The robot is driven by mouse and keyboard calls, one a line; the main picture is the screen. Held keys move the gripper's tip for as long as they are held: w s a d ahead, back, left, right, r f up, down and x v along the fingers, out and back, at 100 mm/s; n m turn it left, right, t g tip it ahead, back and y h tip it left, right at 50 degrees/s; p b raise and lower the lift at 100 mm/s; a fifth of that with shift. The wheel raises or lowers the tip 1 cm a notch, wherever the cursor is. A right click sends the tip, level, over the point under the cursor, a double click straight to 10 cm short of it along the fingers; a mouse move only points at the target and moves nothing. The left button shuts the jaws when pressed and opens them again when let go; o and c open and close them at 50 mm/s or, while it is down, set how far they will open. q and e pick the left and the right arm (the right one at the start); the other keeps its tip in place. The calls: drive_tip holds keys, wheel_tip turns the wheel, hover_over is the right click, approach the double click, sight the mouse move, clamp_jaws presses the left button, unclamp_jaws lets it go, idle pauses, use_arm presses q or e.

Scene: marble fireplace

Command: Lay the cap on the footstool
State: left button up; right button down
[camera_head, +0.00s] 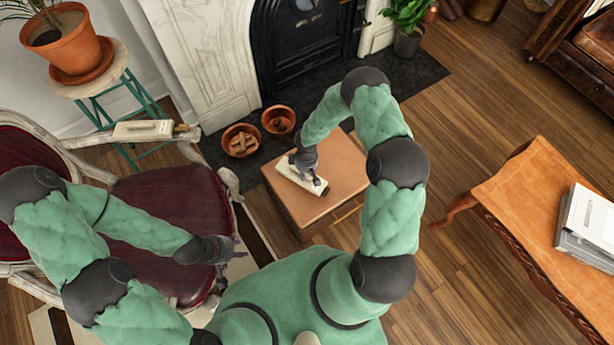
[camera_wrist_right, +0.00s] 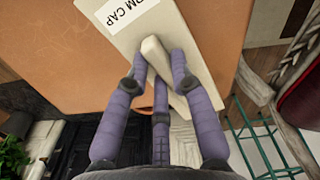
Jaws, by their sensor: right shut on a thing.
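The cap (camera_head: 312,184) is a flat cream piece with a raised bar and a white label reading "RM CAP" in the right wrist view (camera_wrist_right: 181,20). It is over the top of the tan footstool (camera_head: 340,172), flat and turned at an angle to its edges. I cannot tell whether it touches the top. My right gripper (camera_head: 303,166) reaches down from above, its fingers shut around the raised bar in the right wrist view (camera_wrist_right: 158,62). My left gripper (camera_head: 236,249) is empty over the dark red chair's front edge, its fingers apart.
A similar cream piece (camera_head: 142,130) lies on the arm of the red chair (camera_head: 170,205). Two terracotta bowls (camera_head: 240,140) stand on the hearth behind the footstool. A tan leather table (camera_head: 535,195) with books (camera_head: 590,225) is at right. Wood floor lies between.

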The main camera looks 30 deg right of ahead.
sight(307, 175)
drive_tip(key=shift+w+d+f, duration=0.35)
drive_tip(key=shift+w+f, duration=0.05)
drive_tip(key=shift+f, duration=0.3)
drive_tip(key=shift+f+b, duration=0.7)
drive_tip(key=shift+f, duration=0.65)
drive_tip(key=shift+f, duration=0.15)
drive_tip(key=c, duration=1.1)
unclamp_jaws()
